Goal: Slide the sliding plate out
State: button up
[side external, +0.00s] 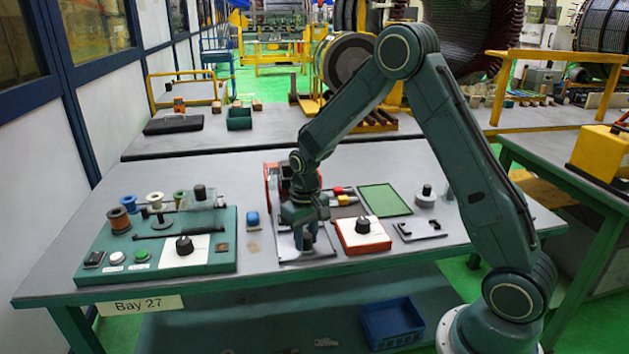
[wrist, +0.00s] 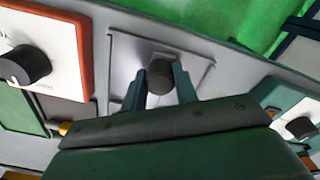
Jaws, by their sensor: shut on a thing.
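The sliding plate (wrist: 128,58) is a flat light-grey metal plate with a dark round knob (wrist: 160,77) on it. In the side view the plate (side external: 289,250) lies near the front of the table, in front of a red-framed fixture (side external: 272,180). My gripper (wrist: 160,84) is over the plate, its two dark fingers on either side of the knob and shut on it. In the side view my gripper (side external: 306,236) points down and hides the knob and part of the plate.
A red-edged white box (side external: 362,236) with a black knob stands close to the right of the plate. The table's front edge is near the plate.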

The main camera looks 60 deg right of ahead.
jog(key=o, duration=0.7)
jog(key=shift+a, duration=0.1)
jog(key=shift+s+r, duration=0.1)
jog(key=shift+r, duration=0.05)
jog(key=shift+r, duration=2.9)
